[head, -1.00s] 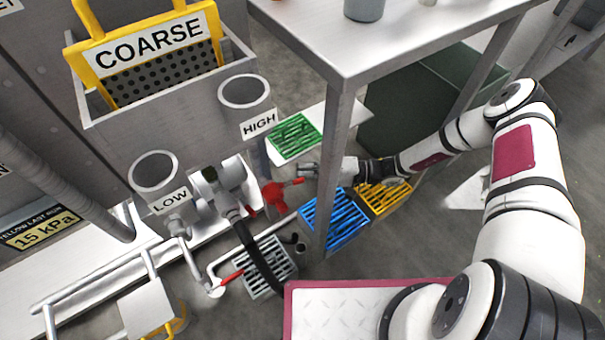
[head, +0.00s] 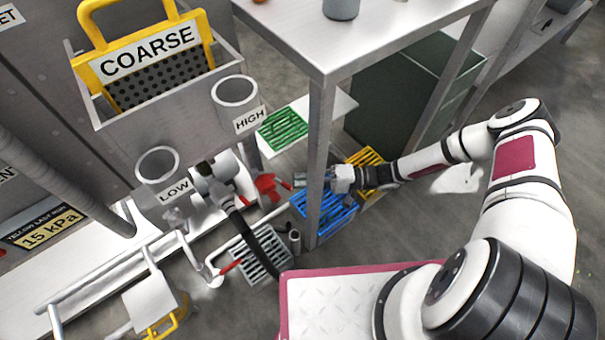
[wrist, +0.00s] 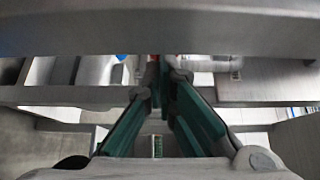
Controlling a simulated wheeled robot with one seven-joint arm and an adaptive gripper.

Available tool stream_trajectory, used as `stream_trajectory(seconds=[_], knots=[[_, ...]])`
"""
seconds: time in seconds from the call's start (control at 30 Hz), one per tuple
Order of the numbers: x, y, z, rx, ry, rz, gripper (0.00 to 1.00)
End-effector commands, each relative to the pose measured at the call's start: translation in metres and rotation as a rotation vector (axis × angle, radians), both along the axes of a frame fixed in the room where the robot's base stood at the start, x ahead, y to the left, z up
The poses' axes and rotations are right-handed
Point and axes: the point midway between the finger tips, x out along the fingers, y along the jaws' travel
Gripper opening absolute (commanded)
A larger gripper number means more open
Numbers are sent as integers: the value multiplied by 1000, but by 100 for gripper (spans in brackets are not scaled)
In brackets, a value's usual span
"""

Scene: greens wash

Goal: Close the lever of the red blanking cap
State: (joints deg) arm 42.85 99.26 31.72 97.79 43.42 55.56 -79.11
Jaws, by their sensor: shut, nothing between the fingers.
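The red blanking cap (head: 266,187) sits low beside the pipework, below the HIGH funnel, in the head view. Its red lever points right, toward my gripper. My gripper (head: 300,180) is shut and empty, its tips close to the lever's right end; I cannot tell whether they touch. In the wrist view my green-padded fingers (wrist: 160,78) converge at the tips, with only a small sliver of red beyond them. The rest of the cap is hidden there.
A steel table leg (head: 320,130) stands right at my gripper. Blue (head: 325,212), yellow (head: 364,160) and green (head: 283,130) grates lie around it. A black hose (head: 256,240) runs left of the cap. Grey beams cross the wrist view.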

Motion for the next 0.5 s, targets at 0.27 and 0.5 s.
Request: stream_trajectory(seconds=[0.27, 0.5], knots=[[-6, 1, 1, 1, 0, -1, 0], [-7, 1, 0, 1, 0, 0, 0]])
